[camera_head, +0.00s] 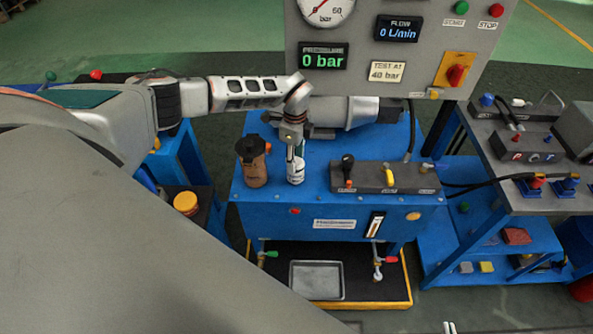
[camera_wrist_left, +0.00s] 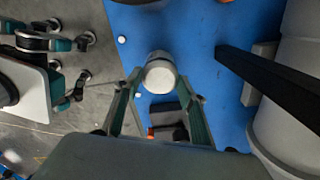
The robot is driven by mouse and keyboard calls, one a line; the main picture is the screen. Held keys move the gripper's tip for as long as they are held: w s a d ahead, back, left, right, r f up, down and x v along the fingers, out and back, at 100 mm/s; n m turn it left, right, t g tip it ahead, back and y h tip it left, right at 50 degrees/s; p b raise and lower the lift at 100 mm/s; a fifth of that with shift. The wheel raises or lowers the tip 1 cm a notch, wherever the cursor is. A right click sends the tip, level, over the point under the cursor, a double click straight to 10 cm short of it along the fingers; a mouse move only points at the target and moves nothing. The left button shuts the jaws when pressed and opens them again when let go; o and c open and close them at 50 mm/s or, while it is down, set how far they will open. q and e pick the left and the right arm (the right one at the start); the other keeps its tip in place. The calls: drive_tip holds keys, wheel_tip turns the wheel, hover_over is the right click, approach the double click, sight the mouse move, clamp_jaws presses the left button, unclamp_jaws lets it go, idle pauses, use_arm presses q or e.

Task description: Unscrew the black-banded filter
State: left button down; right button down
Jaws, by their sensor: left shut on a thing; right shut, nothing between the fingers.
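A white filter canister (camera_head: 296,173) stands upright on the blue tank top (camera_head: 330,206); a band on it is too small to make out. My left gripper (camera_head: 295,152) comes down over it from above and is shut on its upper part. In the left wrist view the canister's round pale end (camera_wrist_left: 160,76) sits between the fingertips of the left gripper (camera_wrist_left: 158,84). What appear to be the tips of my right gripper (camera_head: 450,327) show at the bottom edge of the head view, shut and away from the tank.
A brown canister with a black cap (camera_head: 254,168) stands close left of the filter. A grey valve block (camera_head: 384,178) with levers is to the right. A motor (camera_head: 345,112) lies behind. The gauge panel (camera_head: 410,70) reads 0 bar and 0 L/min. A metal tray (camera_head: 317,281) lies below.

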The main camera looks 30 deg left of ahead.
use_arm(q)
drive_tip(key=n, duration=0.5)
idle(0.3)
drive_tip(key=c, duration=1.2)
unclamp_jaws()
drive_tip(key=shift+s, duration=0.1)
drive_tip(key=shift+o, duration=0.2)
drive_tip(key=shift+c, duration=0.8)
